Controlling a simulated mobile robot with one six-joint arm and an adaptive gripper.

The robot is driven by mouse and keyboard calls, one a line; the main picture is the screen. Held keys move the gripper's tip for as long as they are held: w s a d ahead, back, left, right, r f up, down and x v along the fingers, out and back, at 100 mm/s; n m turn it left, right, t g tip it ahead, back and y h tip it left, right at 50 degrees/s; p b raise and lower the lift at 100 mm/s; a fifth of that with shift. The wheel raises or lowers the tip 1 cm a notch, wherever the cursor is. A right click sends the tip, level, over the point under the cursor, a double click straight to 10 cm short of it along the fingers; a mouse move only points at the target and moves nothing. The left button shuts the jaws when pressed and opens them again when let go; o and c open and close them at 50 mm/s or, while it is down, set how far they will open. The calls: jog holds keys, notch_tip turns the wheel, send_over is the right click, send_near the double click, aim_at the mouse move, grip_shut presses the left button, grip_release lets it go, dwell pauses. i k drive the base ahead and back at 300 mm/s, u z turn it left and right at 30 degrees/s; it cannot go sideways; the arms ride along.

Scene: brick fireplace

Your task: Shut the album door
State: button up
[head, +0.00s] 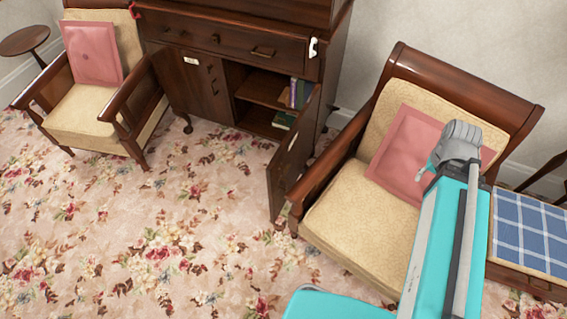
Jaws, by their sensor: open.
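A dark wooden cabinet (215,50) stands against the wall at the top middle of the head view. Its right door (293,155) is swung wide open into the room, close to the right armchair. Its left door (197,82) is shut and bears a small white label. Books or albums (298,93) stand and lie on the shelves inside the opening. My turquoise arm rises at the lower right, above the right armchair. My gripper is not clearly visible; a grey joint of my arm covers part of the chair's pink cushion.
The right armchair (340,215) with a pink cushion (405,150) stands beside the open door, leaving little room there. A left armchair (80,110) and a small round table (25,40) stand left. A blue checked seat (530,230) is at right. The floral carpet (150,230) in front is clear.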

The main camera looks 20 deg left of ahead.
aim_at(296, 147)
jog(key=u, duration=1.05)
jog(key=k, duration=0.9)
jog(key=u, duration=0.1)
jog(key=i, duration=0.85)
